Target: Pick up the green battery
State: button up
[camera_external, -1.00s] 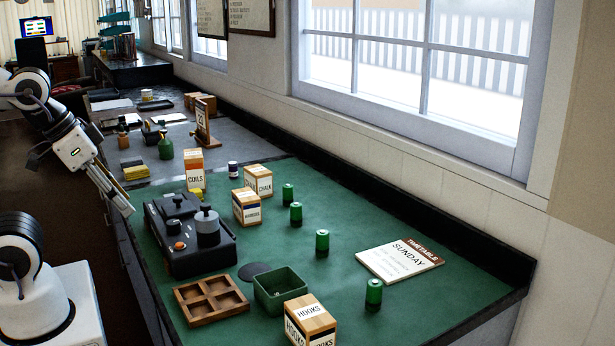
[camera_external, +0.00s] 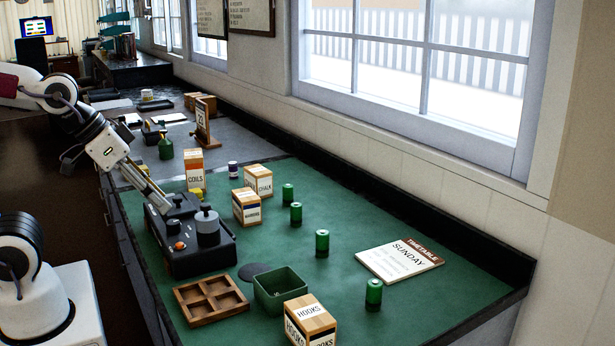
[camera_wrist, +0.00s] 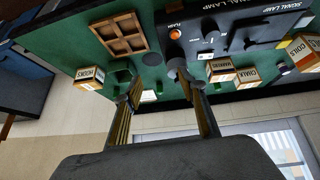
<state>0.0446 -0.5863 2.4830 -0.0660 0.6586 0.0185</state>
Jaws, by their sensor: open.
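Several upright green batteries stand in a loose row on the green mat: a far one (camera_external: 288,194), a second (camera_external: 295,214), a third (camera_external: 322,243) and a near one (camera_external: 373,294) beside the timetable card. My gripper (camera_external: 166,208) is at the left edge of the bench, by the black signal lamp box, well left of the batteries and apart from them. In the wrist view my gripper (camera_wrist: 157,77) has its two fingers spread with nothing between them.
A wooden compartment tray (camera_external: 211,299), a green bin (camera_external: 281,291), a hooks box (camera_external: 310,319), a markers box (camera_external: 246,207) and a chalk box (camera_external: 258,181) stand around. The timetable card (camera_external: 399,261) lies right.

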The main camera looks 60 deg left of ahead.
jog(key=w+d+f+t, duration=0.2)
jog(key=w+d, duration=0.1)
jog(key=w, duration=0.6)
jog(key=w+d+f+t, duration=0.1)
jog(key=w+d+f, duration=0.2)
jog(key=w, duration=0.6)
jog(key=n+t+y, duration=0.1)
jog(key=t, duration=0.2)
send_near(317, 240)
jog(key=w, duration=0.2)
jog(key=shift+w+d+f, duration=0.15)
jog(key=shift+w+f, duration=0.1)
jog(key=shift+w, duration=0.1)
jog(key=shift+w+f+t+y, duration=0.4)
jog(key=shift+f+y, duration=0.1)
jog(key=shift+f, duration=0.15)
jog(key=shift+x, duration=1.25)
jog(key=shift+w+f, duration=0.1)
jog(key=shift+w, duration=0.05)
jog(key=shift+x, duration=2.45)
jog(key=shift+c, duration=0.3)
grip_shut()
